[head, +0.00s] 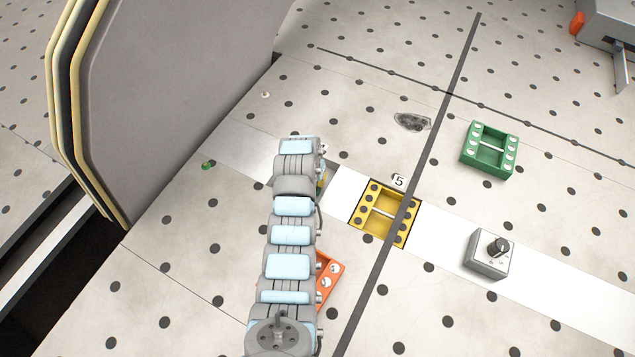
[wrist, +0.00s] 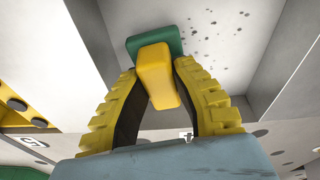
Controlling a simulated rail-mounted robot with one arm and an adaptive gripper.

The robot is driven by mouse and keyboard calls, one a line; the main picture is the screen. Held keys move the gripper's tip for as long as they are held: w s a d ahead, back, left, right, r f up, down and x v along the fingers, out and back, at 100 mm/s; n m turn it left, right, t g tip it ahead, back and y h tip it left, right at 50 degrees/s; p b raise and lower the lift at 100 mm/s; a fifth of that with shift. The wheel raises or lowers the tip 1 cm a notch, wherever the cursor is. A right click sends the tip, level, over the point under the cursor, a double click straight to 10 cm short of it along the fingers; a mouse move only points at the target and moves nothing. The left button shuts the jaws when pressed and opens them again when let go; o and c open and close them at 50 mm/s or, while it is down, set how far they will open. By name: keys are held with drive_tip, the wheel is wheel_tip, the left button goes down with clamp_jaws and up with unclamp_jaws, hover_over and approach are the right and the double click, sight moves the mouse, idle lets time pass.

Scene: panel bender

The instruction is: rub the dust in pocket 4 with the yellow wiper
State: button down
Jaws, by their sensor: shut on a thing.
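The yellow wiper (wrist: 156,62) has a yellow block handle and a green pad (wrist: 172,42) at its far end. My gripper (wrist: 157,78), with yellow ribbed fingers, is shut on the handle. The pad is over the pale floor of a recessed pocket (wrist: 215,75); I cannot tell whether it touches. In the head view my arm hides the wiper and most of this pocket.
A yellow slotted piece (head: 385,212) sits in the strip by label 5 (head: 399,181). A green slotted block (head: 489,150), a grey knob box (head: 490,254) and an orange block (head: 328,280) stand nearby. A large grey panel (head: 170,90) rises at left.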

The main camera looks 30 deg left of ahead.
drive_tip(key=shift+s+a+f+b, duration=0.15)
drive_tip(key=shift+a+b, duration=0.6)
drive_tip(key=shift+a, duration=0.7)
drive_tip(key=shift+s+a+f+b, duration=0.15)
drive_tip(key=shift+a+b, duration=0.6)
drive_tip(key=shift+a, duration=0.65)
drive_tip(key=shift+a, duration=0.15)
drive_tip(key=shift+s+a+f+b, duration=0.15)
drive_tip(key=shift+a+b, duration=1.15)
drive_tip(key=shift+a, duration=0.35)
drive_tip(key=shift+w+f+b, duration=0.2)
drive_tip(key=shift+w+b, duration=0.4)
drive_tip(key=shift+b, duration=0.25)
drive_tip(key=shift+w+d+r+p, duration=0.2)
drive_tip(key=shift+d+r+p, duration=0.05)
drive_tip(key=shift+d+p, duration=0.35)
drive_tip(key=shift+w+d+f+p, duration=0.15)
drive_tip(key=shift+d+p, duration=0.6)
drive_tip(key=shift+d, duration=0.85)
drive_tip(key=shift+w+d+p, duration=0.15)
drive_tip(key=shift+d+p, duration=0.55)
drive_tip(key=shift+d, duration=0.85)
drive_tip(key=shift+w+d+p, duration=0.15)
drive_tip(key=shift+d+p, duration=0.45)
drive_tip(key=shift+d, duration=1.2)
drive_tip(key=shift+r, duration=0.2)
